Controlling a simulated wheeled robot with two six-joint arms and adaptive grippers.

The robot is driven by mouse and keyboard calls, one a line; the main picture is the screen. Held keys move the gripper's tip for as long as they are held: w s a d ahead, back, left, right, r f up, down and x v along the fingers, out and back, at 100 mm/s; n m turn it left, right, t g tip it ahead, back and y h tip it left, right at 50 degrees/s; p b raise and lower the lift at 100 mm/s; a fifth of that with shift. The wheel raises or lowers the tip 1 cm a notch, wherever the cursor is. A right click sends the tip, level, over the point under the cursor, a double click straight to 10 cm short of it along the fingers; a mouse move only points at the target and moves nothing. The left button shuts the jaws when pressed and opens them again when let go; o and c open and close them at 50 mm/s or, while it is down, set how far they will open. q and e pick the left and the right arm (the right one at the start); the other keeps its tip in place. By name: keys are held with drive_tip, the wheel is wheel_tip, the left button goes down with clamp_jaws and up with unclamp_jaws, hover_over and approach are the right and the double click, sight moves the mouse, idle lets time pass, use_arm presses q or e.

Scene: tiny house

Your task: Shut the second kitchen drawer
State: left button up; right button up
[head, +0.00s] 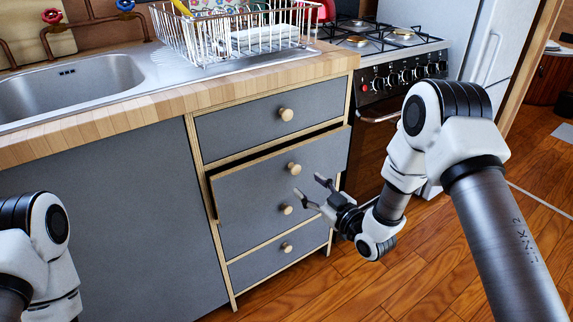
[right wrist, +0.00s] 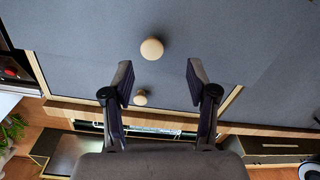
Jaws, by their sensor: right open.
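The second kitchen drawer (head: 250,180) is a grey front with a round wooden knob (head: 294,168). It stands out a little from the cabinet, with a dark gap along its top and left edges. My right gripper (head: 308,188) is open and empty in front of the drawer stack, just below and right of that knob. In the right wrist view the open fingers (right wrist: 160,78) face a grey front with a large knob (right wrist: 152,48) and a smaller knob (right wrist: 140,98). Contact with the front cannot be told. My left gripper is out of view; only part of its arm shows.
The top drawer (head: 240,125) and the bottom drawer (head: 260,268) look flush. The wooden counter edge (head: 200,98) overhangs the stack. A dish rack (head: 235,40) stands on top. The stove (head: 400,75) is to the right. The wooden floor (head: 420,270) in front is clear.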

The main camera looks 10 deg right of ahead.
sight(298, 171)
drive_tip(key=x, duration=0.2)
drive_tip(key=b+x, duration=0.1)
drive_tip(key=x, duration=0.4)
drive_tip(key=shift+w+d+r+b, duration=0.2)
drive_tip(key=shift+d+b, duration=0.2)
drive_tip(key=shift+w, duration=0.25)
clamp_jaws()
